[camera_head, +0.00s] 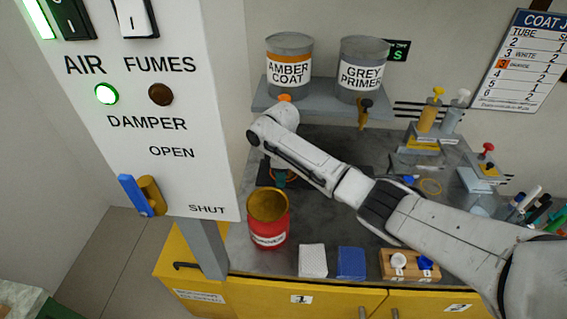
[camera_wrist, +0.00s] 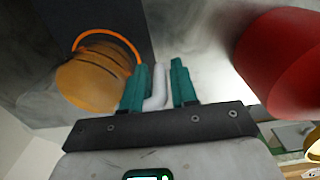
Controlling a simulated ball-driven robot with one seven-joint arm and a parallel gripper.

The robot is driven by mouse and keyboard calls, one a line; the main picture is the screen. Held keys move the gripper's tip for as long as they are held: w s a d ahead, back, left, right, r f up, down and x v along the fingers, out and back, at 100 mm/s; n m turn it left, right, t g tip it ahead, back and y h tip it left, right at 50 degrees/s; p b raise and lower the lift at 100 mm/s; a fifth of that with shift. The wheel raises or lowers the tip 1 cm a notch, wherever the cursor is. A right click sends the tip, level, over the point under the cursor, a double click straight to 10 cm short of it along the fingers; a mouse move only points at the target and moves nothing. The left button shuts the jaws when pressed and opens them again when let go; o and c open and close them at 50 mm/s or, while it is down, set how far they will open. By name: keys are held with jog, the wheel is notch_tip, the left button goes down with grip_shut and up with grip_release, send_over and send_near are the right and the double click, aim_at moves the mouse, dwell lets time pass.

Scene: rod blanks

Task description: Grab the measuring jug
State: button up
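The measuring jug (camera_wrist: 92,80), with amber contents and an orange rim, shows at the left of the wrist view. Its pale handle (camera_wrist: 158,86) lies between the green fingers of my gripper (camera_wrist: 158,88). The fingers stand close on either side of it; whether both press on it I cannot tell. In the head view my gripper (camera_head: 279,179) points down over a dark pad (camera_head: 264,179) on the bench, behind the red tin. My arm hides most of the jug there.
An open red tin (camera_head: 268,236) stands close by; it fills the right of the wrist view (camera_wrist: 285,62). Two paint cans, amber coat (camera_head: 289,75) and grey primer (camera_head: 361,84), stand on a shelf behind.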

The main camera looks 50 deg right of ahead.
jog(key=shift+f, duration=0.1)
grip_shut()
dwell(0.5)
